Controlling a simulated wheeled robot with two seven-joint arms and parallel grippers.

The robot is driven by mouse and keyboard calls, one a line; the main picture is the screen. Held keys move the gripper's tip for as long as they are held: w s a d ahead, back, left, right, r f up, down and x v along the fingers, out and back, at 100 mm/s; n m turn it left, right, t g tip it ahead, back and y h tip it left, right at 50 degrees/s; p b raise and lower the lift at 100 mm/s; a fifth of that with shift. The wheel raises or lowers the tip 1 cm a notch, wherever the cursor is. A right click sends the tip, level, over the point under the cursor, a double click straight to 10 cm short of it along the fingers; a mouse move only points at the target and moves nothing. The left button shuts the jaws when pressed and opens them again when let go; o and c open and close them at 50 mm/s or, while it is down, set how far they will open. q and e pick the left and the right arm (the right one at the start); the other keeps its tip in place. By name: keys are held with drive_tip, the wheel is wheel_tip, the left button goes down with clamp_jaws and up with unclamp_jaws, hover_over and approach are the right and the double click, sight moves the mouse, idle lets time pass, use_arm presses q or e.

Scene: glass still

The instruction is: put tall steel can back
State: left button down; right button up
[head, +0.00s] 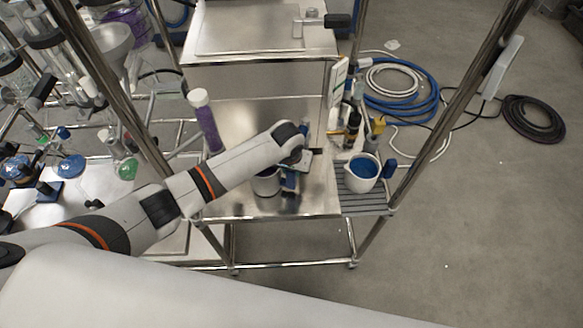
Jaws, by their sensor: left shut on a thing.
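A steel can (266,185), which I take for the tall steel can, shows below my left forearm over the steel shelf (245,118). The arm covers its upper part. My left gripper (294,176) is at the can's right side, pointing down, and is shut on it. The wrist hides most of the fingers and the contact. I cannot tell whether the can's base touches the shelf. My right gripper is out of view.
A purple-filled bottle with a white cap (206,122) stands left of the forearm. A white beaker with blue contents (361,173) and small bottles (352,128) stand on the right side shelf. Metal posts frame the cart. Glassware crowds the left. Coiled hoses (400,88) lie on the floor.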

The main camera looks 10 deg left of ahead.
use_arm(q)
drive_tip(key=shift+f, duration=0.4)
drive_tip(key=c, duration=1.4)
unclamp_jaws()
drive_tip(key=shift+o, duration=0.2)
drive_tip(key=shift+d, duration=0.2)
drive_tip(key=shift+s+r+p, duration=0.1)
drive_tip(key=shift+r+p, duration=0.2)
drive_tip(key=shift+p, duration=0.2)
drive_tip(key=shift+r, duration=0.1)
drive_tip(key=shift+s+a+r+p, duration=0.1)
drive_tip(key=shift+r+p, duration=0.05)
drive_tip(key=shift+p, duration=0.2)
drive_tip(key=shift+p+v, duration=1.1)
drive_tip(key=shift+p, duration=0.3)
